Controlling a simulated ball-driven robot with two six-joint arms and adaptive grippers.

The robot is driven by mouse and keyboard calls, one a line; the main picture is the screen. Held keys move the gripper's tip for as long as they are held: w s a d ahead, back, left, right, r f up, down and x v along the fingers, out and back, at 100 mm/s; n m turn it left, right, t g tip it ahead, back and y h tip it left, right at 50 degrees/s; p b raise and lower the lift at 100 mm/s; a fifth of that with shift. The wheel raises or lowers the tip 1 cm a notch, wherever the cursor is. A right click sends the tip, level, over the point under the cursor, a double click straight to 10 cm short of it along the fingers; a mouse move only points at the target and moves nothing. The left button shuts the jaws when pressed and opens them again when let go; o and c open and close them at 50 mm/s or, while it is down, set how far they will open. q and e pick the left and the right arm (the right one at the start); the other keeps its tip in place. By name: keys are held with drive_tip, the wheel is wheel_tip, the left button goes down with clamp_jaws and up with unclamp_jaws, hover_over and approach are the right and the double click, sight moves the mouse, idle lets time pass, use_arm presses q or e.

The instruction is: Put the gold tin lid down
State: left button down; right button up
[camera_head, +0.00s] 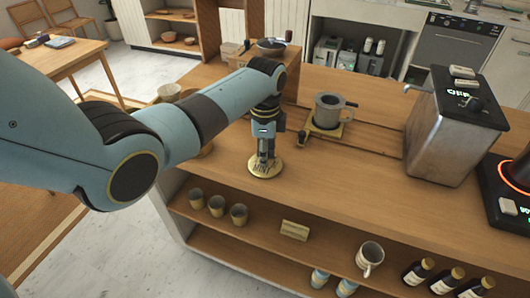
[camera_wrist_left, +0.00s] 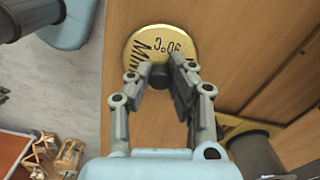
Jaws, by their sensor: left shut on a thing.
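The gold tin lid (camera_head: 266,172) is a round gold disc with dark lettering, near the front edge of the wooden counter. My left gripper (camera_head: 266,158) points down at it and is shut on its dark knob. In the left wrist view the lid (camera_wrist_left: 150,45) shows beyond the fingers, and the gripper (camera_wrist_left: 162,78) has the knob between its fingertips. The lid lies flat on or just above the counter; I cannot tell which. My right gripper is not in view.
A grey metal cup (camera_head: 328,110) stands on a gold-rimmed scale to the right. A steel machine (camera_head: 447,130) stands farther right. Several cups (camera_head: 217,205) sit on the shelf below. The counter (camera_head: 335,190) right of the lid is clear.

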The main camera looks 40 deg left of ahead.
use_arm(q)
drive_tip(key=c, duration=1.2)
unclamp_jaws()
drive_tip(key=shift+f, duration=0.1)
drive_tip(key=shift+r, duration=0.35)
wheel_tip(320, 180, up, 12)
drive_tip(key=shift+f, duration=0.2)
